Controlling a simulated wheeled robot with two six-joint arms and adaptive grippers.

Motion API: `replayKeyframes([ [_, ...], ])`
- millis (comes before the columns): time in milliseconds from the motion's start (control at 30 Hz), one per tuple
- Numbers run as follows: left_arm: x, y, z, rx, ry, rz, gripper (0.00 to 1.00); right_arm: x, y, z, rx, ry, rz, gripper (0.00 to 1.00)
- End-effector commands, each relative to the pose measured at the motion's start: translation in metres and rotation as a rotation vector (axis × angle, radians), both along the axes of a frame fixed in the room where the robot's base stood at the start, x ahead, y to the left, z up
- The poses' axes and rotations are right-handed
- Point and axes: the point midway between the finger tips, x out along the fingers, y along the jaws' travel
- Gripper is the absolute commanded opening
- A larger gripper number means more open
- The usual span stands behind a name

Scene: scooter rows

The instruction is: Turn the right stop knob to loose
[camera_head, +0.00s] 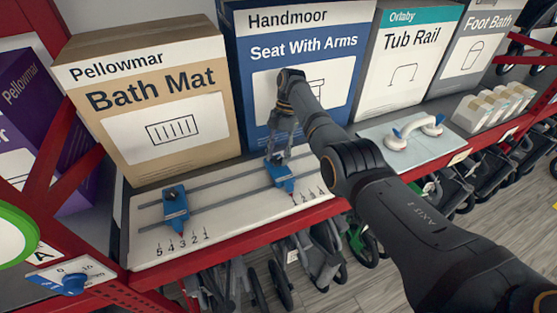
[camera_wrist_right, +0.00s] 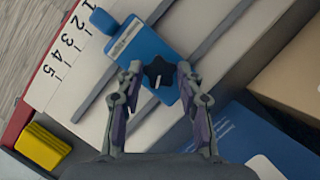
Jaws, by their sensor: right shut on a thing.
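The right stop (camera_head: 283,180) is a blue block on the two rails of a white scale board (camera_head: 150,250). My right gripper (camera_head: 278,150) reaches down onto it from above. In the right wrist view the stop (camera_wrist_right: 139,43) carries a dark star-shaped knob (camera_wrist_right: 158,76) with a white mark. The fingers of my right gripper (camera_wrist_right: 159,72) stand on either side of this knob and are shut on it. In the head view the fingers hide the knob. The left stop (camera_head: 176,212), also blue with a dark knob, stands apart at the left. My left gripper is not in view.
The Bath Mat box (camera_head: 160,130) and the Seat With Arms box (camera_head: 300,50) stand close behind the board. A white-and-blue handle (camera_head: 412,134) lies on a pale panel at the right. A blue dial (camera_head: 73,284) is at the lower left. A red shelf edge (camera_head: 235,246) runs in front.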

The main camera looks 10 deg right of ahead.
Motion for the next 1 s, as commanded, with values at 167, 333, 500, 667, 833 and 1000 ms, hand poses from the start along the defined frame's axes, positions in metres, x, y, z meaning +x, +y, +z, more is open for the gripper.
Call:
replayKeyframes([
  [167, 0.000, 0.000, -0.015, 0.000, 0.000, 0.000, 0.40, 0.001, 0.001, -0.002, 0.000, -0.001, 0.062, 0.05],
  [333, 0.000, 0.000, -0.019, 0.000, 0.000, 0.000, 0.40, 0.001, 0.001, -0.001, 0.001, -0.002, 0.092, 0.05],
  [500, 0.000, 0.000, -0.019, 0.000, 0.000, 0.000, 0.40, 0.001, 0.001, 0.000, 0.000, -0.002, 0.100, 0.05],
  [667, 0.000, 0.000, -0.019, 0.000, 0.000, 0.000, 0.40, 0.001, 0.001, 0.000, 0.000, -0.001, 0.099, 0.05],
  [833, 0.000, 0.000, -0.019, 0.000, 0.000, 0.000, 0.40, 0.001, 0.001, 0.000, 0.000, -0.001, 0.099, 0.43],
  [1000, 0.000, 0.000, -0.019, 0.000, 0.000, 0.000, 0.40, 0.001, 0.001, 0.000, 0.000, -0.001, 0.098, 0.60],
])
